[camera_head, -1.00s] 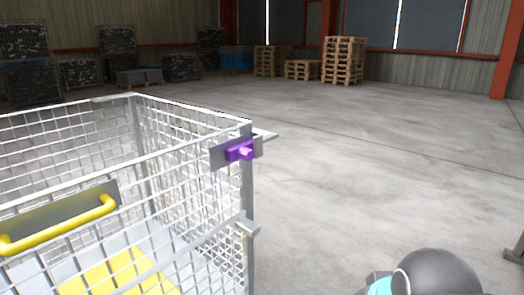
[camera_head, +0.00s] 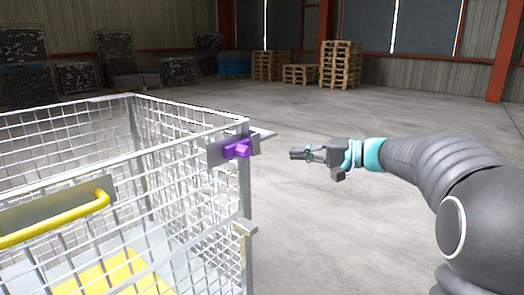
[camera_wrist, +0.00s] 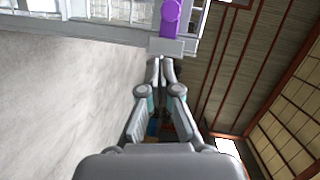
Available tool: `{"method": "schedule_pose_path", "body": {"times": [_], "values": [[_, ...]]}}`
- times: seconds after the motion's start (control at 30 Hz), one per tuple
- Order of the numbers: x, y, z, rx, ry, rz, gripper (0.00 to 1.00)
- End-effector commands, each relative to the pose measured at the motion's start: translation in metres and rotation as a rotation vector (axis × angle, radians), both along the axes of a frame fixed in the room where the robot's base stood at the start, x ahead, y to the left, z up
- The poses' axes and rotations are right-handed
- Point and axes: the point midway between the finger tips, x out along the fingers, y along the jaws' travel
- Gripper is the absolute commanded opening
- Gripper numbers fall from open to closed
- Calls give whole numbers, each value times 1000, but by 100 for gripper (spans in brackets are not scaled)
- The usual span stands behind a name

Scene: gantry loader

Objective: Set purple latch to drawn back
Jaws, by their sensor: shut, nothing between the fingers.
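The purple latch (camera_head: 237,149) sits on a grey plate (camera_head: 216,153) at the top of the near right corner post of a wire mesh cage. A short purple knob sticks out from it. The latch also shows at the top of the wrist view (camera_wrist: 171,16). My gripper (camera_head: 293,154) is to the right of the latch, at about its height in the head view, with a gap between them. Its fingers (camera_wrist: 160,62) are shut and empty, pointing toward the latch's plate. I cannot tell the exact distance to the latch.
The mesh cage (camera_head: 191,136) fills the left, with a yellow handle (camera_head: 60,226) on its near side and a yellow panel (camera_head: 108,276) inside. Stacked pallets (camera_head: 341,64) stand far back. The concrete floor right of the cage is clear.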

Motion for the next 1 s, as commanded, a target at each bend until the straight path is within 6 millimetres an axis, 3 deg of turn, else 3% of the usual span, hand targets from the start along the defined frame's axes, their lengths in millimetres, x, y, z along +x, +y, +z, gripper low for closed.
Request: {"method": "schedule_pose_path", "body": {"times": [0.1,0.2,0.6,0.77,1.0], "values": [[20,-10,5,69,-30,-13,0],[27,-14,9,97,-45,-18,0],[29,-13,10,102,-47,-18,0],[34,1,9,101,-46,-17,0],[51,40,8,100,-46,-15,0]]}}
